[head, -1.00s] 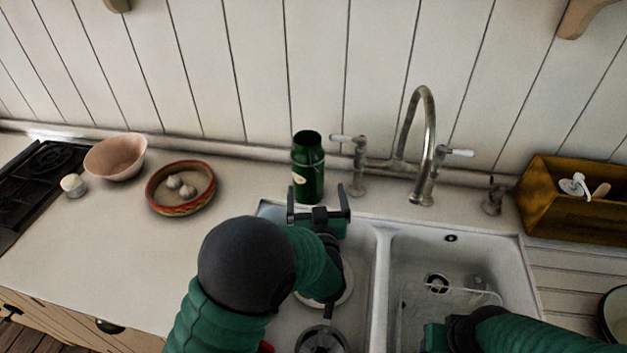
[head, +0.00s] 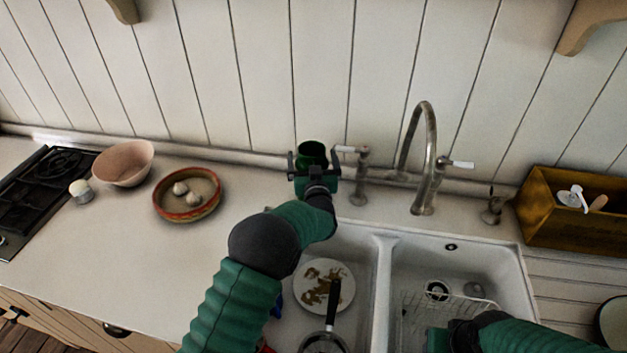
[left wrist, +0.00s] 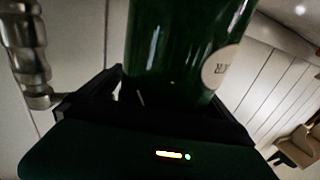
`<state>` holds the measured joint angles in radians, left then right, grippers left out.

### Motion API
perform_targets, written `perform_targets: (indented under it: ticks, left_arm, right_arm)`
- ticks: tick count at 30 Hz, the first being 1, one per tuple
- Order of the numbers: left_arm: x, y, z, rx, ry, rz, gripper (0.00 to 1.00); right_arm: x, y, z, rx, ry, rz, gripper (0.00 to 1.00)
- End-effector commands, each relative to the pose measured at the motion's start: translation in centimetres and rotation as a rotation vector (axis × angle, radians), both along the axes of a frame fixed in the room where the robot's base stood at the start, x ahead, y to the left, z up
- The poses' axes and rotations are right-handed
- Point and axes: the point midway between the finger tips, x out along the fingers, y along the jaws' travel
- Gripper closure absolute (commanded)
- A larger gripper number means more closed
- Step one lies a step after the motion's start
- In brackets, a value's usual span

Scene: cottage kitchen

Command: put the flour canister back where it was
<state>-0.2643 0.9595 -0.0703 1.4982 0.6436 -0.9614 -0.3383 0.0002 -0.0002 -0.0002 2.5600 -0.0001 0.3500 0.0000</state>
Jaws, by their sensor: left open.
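The flour canister is a dark green, open-topped cylinder (head: 312,152) standing on the counter behind the left sink basin, against the back wall. My left gripper (head: 314,165) is at the canister, open, with its fingers on either side of it. In the left wrist view the canister (left wrist: 180,50) fills the space between the fingers, and part of a pale round label shows. I cannot tell whether the fingers touch it. The canister's lower part is hidden by the gripper in the head view. My right arm comes in over the right basin; its gripper (head: 437,341) is only partly in view, at the bottom edge.
The tap (head: 428,160) rises just right of the canister. A patterned bowl (head: 187,207) with garlic and a pink bowl (head: 123,163) stand left. The left basin holds a soiled plate (head: 312,302) and a pan (head: 327,340). A wooden box (head: 560,212) stands right. The left counter front is clear.

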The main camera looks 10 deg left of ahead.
Motion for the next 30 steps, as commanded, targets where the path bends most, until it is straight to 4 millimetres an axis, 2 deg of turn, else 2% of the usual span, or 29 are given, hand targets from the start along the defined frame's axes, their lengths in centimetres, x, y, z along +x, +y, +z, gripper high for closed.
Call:
perform_targets:
  ticks: [7, 27, 30]
  left_arm:
    - [0.22, 0.01, 0.04, 0.001, -0.001, 0.000, 0.01]
    - [0.20, -0.08, -0.05, 0.000, 0.001, -0.001, 0.89]
    - [0.25, -0.05, 0.22, 0.000, -0.005, -0.001, 0.90]
  right_arm:
    - [-0.01, 0.02, -0.01, 0.000, 0.000, 0.000, 0.64]
    - [-0.01, 0.01, -0.01, 0.000, 0.000, 0.000, 0.64]
    - [0.00, 0.01, 0.01, 0.000, 0.000, 0.000, 0.64]
